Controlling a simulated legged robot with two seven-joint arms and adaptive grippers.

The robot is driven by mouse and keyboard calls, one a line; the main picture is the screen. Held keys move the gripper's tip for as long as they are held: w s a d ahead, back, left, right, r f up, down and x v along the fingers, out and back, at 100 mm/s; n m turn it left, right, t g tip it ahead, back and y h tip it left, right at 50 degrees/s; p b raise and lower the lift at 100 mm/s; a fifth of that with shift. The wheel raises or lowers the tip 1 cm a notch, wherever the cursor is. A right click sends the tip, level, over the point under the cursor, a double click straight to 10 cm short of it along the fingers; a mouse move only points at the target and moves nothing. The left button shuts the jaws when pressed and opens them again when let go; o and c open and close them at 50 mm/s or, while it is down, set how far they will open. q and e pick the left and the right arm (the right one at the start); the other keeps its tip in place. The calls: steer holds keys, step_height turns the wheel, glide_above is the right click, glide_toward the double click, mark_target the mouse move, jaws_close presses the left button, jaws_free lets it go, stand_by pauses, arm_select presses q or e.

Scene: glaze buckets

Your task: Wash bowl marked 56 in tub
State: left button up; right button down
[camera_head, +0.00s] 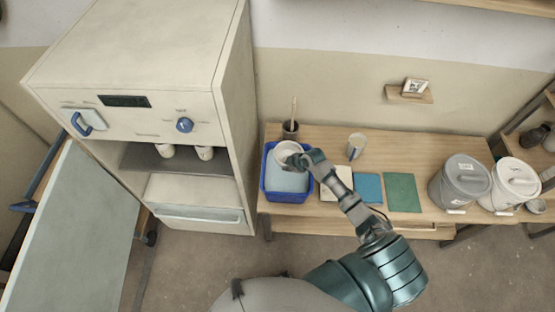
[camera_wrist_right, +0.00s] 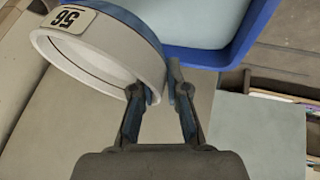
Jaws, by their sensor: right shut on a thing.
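The bowl (camera_head: 287,150) is white and held at the back part of the blue tub (camera_head: 287,198), over the pale water (camera_head: 287,181). In the right wrist view the bowl (camera_wrist_right: 110,50) is tilted, with a tag reading 56 upside down and a blue band on its outside. My right gripper (camera_head: 303,160) is shut on the bowl's wall; its fingers also show in the right wrist view (camera_wrist_right: 158,86). The blue tub rim (camera_wrist_right: 225,57) lies just beyond the bowl there. Whether the bowl touches the water is unclear. My left gripper is out of view.
A cup with a stick (camera_head: 290,131) stands behind the tub. A pale tile, a blue tile (camera_head: 369,187) and a green tile (camera_head: 403,192) lie to its right, with a grey cup (camera_head: 356,146) behind. Two lidded buckets, grey (camera_head: 461,182) and white (camera_head: 511,185), stand at the right.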

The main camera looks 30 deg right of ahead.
steer(key=f+b, duration=0.1)
steer(key=f, duration=0.1)
steer(key=f+b, duration=0.3)
steer(key=b, duration=0.1)
steer(key=shift+s+f, duration=0.35)
steer(key=shift+f, duration=0.05)
steer(key=shift+a+r, duration=0.1)
steer(key=shift+a, duration=0.1)
step_height(320, 180, down, 6)
steer(key=b, duration=0.4)
stand_by(0.7)
